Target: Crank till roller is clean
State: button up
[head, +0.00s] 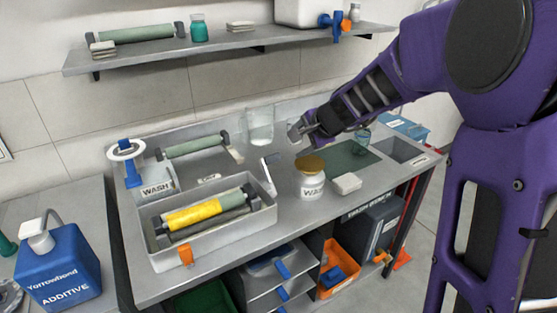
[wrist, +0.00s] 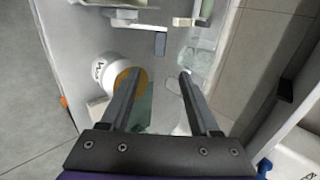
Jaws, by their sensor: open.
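A grey wash tray (head: 160,258) stands on the bench and holds a roller (head: 195,215) that is partly yellow and partly green. A crank handle (head: 268,170) rises at the tray's right end. In the wrist view a grey upright piece (wrist: 160,43), which looks like the crank handle, lies beyond my fingers. My gripper (head: 297,133) is open and empty above the bench, up and to the right of the crank; its fingers also show in the wrist view (wrist: 161,75). The roller's ink cannot be made out in the wrist view.
A white wash jar (head: 312,187) with a gold lid stands right of the tray, near the crank. A clear beaker (head: 260,127) and another green roller (head: 194,146) are at the back.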

aim_at(274, 158)
jog(key=x, duration=1.6)
jog(key=shift+w+a, duration=0.1)
jog(key=shift+w, duration=0.1)
grip_shut()
dwell(0.7)
